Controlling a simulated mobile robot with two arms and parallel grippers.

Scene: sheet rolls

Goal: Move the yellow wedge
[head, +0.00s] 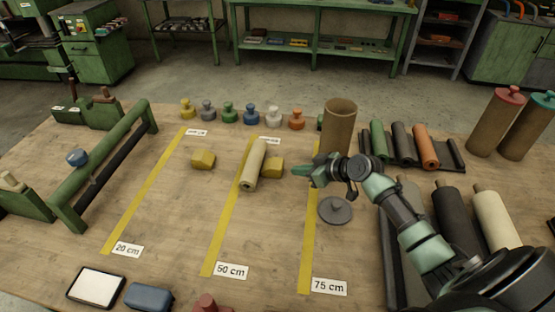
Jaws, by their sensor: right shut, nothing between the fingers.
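Two yellow wedges are on the wooden table in the head view. One wedge (203,159) lies alone between the 20 cm and 50 cm tape lines. The other wedge (273,167) lies just right of a cream roll (254,164) and appears to be against it. The roll lies along the 50 cm line. My right gripper (296,171) points left just right of the second wedge, with a small gap in the picture. It is shut and empty. I cannot tell its height above the table. My left gripper is not in view.
A brown tube (339,128) stands behind my right gripper, and a grey lidded disc (336,210) lies in front of it. Several coloured weights (251,115) line the back. A green frame (105,160) stands at left. The table between the tape lines is mostly clear.

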